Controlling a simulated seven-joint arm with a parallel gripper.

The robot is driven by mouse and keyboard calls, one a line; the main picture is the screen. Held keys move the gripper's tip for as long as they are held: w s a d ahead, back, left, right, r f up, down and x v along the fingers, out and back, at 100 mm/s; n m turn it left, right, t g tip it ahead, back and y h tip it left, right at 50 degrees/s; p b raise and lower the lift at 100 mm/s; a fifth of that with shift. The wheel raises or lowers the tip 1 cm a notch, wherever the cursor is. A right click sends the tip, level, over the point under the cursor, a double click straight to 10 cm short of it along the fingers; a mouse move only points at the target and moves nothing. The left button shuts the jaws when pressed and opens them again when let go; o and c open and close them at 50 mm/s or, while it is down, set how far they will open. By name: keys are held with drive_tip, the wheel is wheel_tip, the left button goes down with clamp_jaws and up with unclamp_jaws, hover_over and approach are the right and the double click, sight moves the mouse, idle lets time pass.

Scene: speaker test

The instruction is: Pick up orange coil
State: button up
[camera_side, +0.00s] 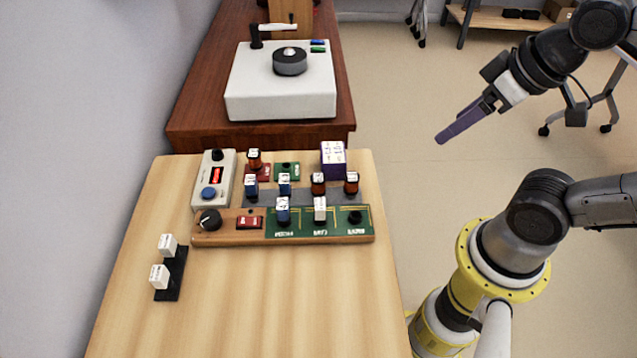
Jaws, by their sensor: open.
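Three small orange-brown cylinders with pale labelled tops look like orange coils. One orange coil (254,161) stands at the back by a red board. A second orange coil (318,187) and a third orange coil (352,187) stand side by side on a grey strip (335,198). My gripper (440,139), with purple fingers, is in the air to the right of the table, well apart from the coils. It is open; the fingers overlap in this view, so the gap between them does not show, and nothing is seen held.
A wooden board (240,239) with a knob and green panel carries blue and white blocks. A grey meter (207,188) stands left, a purple-white box (333,165) behind. A black rack (176,282) holds two white blocks. The table's front (270,310) is clear.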

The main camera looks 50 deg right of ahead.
wheel_tip(320, 180, up, 3)
drive_tip(key=w+n, duration=0.3)
drive_tip(key=n, duration=0.3)
drive_tip(key=n+g, duration=0.4)
drive_tip(key=n, duration=1)
hover_over(319, 176)
drive_tip(key=d, duration=0.1)
wheel_tip(319, 176, down, 10)
drive_tip(key=shift+g, duration=0.8)
drive_tip(key=f, duration=0.4)
drive_tip(key=a+f, duration=0.1)
drive_tip(key=f, duration=0.7)
drive_tip(key=shift+w+a+f, duration=0.15)
drive_tip(key=shift+s+f, duration=0.2)
drive_tip(key=shift+f, duration=2.8)
clamp_jaws()
